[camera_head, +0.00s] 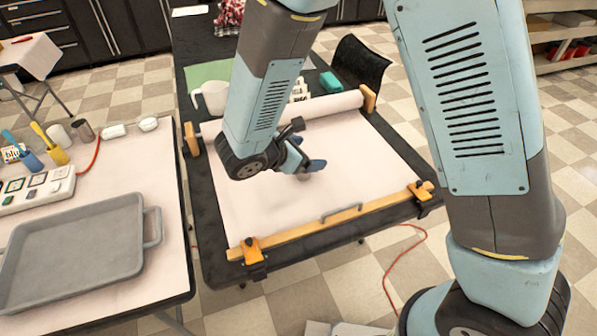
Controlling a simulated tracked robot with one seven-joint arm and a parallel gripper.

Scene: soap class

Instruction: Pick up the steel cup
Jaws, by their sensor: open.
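A small metallic cup (84,131), which looks like the steel cup, stands upright near the far edge of the left table. A paler whitish cup (57,136) stands just left of it. My gripper (312,166) is open over the paper-covered middle table, well to the right of the cups and apart from them. My arm partly hides the gripper, and I see nothing between its fingers.
The left table (95,225) also holds a grey tray (75,250), a yellow cup (56,156), a blue cup (31,161) and white dishes (113,131). The middle table has a paper roll (335,104), wooden bar (345,218), white pitcher (212,97) and teal block (331,82).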

